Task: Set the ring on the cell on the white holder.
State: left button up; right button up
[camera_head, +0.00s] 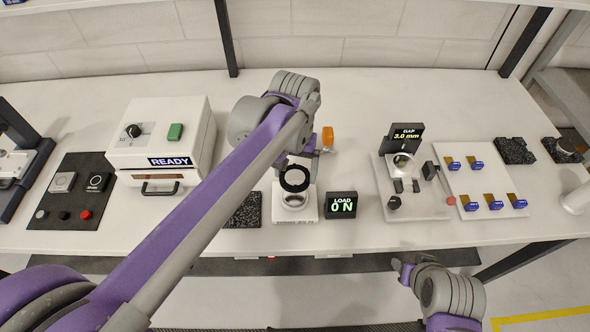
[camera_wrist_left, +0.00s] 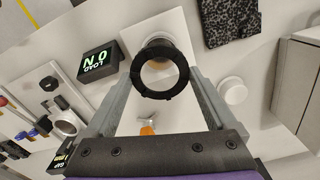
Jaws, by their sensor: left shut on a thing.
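My left gripper (camera_head: 297,168) is shut on a black ring (camera_head: 283,182), which it holds flat between its fingertips. The ring (camera_wrist_left: 160,96) also shows in the wrist view, with the left gripper's fingers (camera_wrist_left: 162,70) on either side. The round cell (camera_head: 293,203) stands on the white holder (camera_head: 309,214), just in front of the ring in the head view. In the wrist view, the ring partly covers the cell (camera_wrist_left: 163,40); I cannot tell how high above it the ring is. My right gripper (camera_head: 404,270) is low at the front, its jaws unclear.
A load display (camera_head: 341,204) reading 0 N stands right of the holder. A black speckled pad (camera_head: 246,211) lies to its left. An orange-handled thing (camera_head: 327,137) is behind. A gap gauge station (camera_head: 415,205) and a white tray (camera_head: 478,212) are farther right; a READY box (camera_head: 160,140) is left.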

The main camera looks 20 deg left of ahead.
pick_arm(q)
jog(key=shift+s+f+b, duration=0.15)
jog(key=shift+f+b, duration=1.2)
jog(key=shift+f, duration=1.4)
pick_arm(e)
jog(key=f, duration=0.1)
jog(key=s+f, duration=0.1)
jog(key=f, duration=0.2)
jog(key=shift+s, duration=0.3)
jog(key=shift+r, duration=0.1)
pick_arm(q)
jog(key=shift+f+b, duration=0.5)
jog(key=shift+f, duration=0.3)
pick_arm(e)
jog(key=shift+s+f, duration=0.1)
jog(key=shift+f, duration=0.5)
pick_arm(q)
jog(key=o, duration=1)
jog(key=shift+r, duration=0.1)
